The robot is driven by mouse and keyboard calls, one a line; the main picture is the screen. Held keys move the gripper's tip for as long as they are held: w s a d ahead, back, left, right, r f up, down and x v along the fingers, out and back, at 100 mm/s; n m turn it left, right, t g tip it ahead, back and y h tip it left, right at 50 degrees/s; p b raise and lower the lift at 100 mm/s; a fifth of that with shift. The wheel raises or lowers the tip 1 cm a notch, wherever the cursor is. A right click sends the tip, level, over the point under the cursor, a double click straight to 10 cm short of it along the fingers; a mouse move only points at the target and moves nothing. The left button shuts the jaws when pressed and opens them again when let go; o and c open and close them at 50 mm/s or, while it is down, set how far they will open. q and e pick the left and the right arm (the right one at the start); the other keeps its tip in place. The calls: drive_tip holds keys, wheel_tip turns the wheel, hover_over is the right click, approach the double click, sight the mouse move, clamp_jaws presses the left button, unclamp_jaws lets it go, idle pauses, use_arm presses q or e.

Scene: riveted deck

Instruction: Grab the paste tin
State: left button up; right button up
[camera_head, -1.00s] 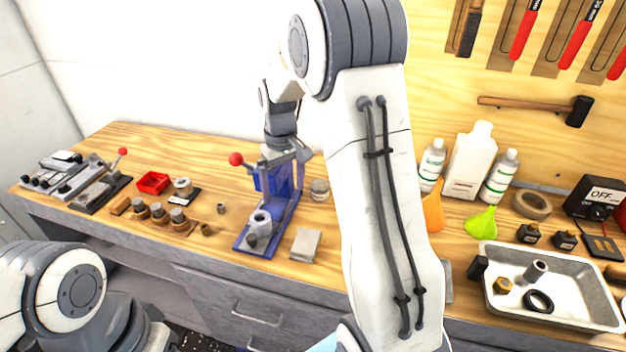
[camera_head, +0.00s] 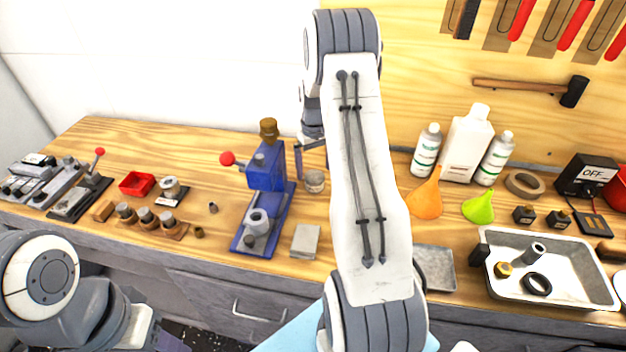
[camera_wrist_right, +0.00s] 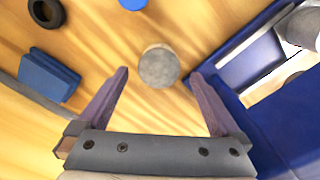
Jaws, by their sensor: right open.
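The paste tin (camera_head: 314,182), a small round tin with a grey lid, stands upright on the wooden bench just right of the blue press. In the right wrist view the tin (camera_wrist_right: 159,66) sits between and slightly beyond the fingertips, with clear gaps. My right gripper (camera_head: 311,150) is above the tin, partly hidden behind my own arm; in its wrist view the gripper (camera_wrist_right: 159,73) is open and empty. My left gripper (camera_head: 165,336) is low at the left, in front of the bench, and its jaws are not clear.
The blue press (camera_head: 266,168) with a red-knobbed lever stands close left of the tin. A grey block (camera_head: 305,241) lies in front. Orange (camera_head: 425,198) and green (camera_head: 479,206) funnels, bottles and a metal tray (camera_head: 497,297) are to the right.

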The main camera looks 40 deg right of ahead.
sight(314, 175)
drive_tip(key=f, duration=0.2)
drive_tip(key=f+p, duration=0.1)
drive_tip(key=f, duration=0.1)
drive_tip(key=shift+w+d+f+p, duration=0.1)
drive_tip(key=shift+w+d+p, duration=0.1)
drive_tip(key=shift+p, duration=0.1)
drive_tip(key=shift+a+f, duration=0.1)
drive_tip(key=shift+f, duration=0.45)
drive_tip(key=c, duration=1.4)
drive_tip(key=shift+c, duration=0.4)
drive_tip(key=shift+r, duration=0.2)
